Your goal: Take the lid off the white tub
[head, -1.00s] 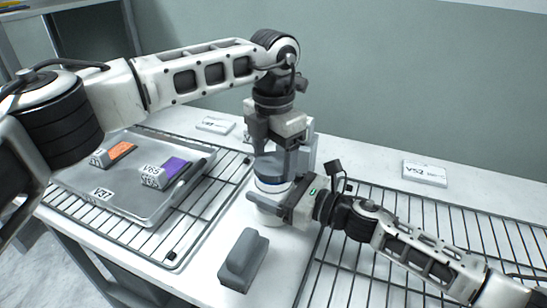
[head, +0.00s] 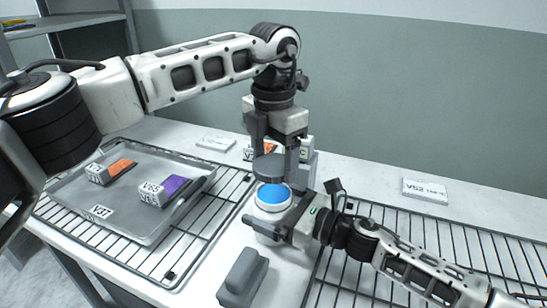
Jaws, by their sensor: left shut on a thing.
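The white tub (head: 268,208) stands on the bench, its top uncovered and showing bright blue contents (head: 273,195). My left gripper (head: 274,158) points down above the tub and is shut on the dark grey lid (head: 268,168), which is clear of the rim. My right gripper (head: 273,226) reaches in from the right, low down, with its fingers around the tub's sides and shut on it. The fingers hide part of the tub's wall.
A grey block with a handle (head: 242,278) lies in front of the tub. A metal tray (head: 122,222) with labelled blocks sits on the left wire rack (head: 185,247). Another rack (head: 345,278) is at right. A V52 label block (head: 425,190) stands behind it.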

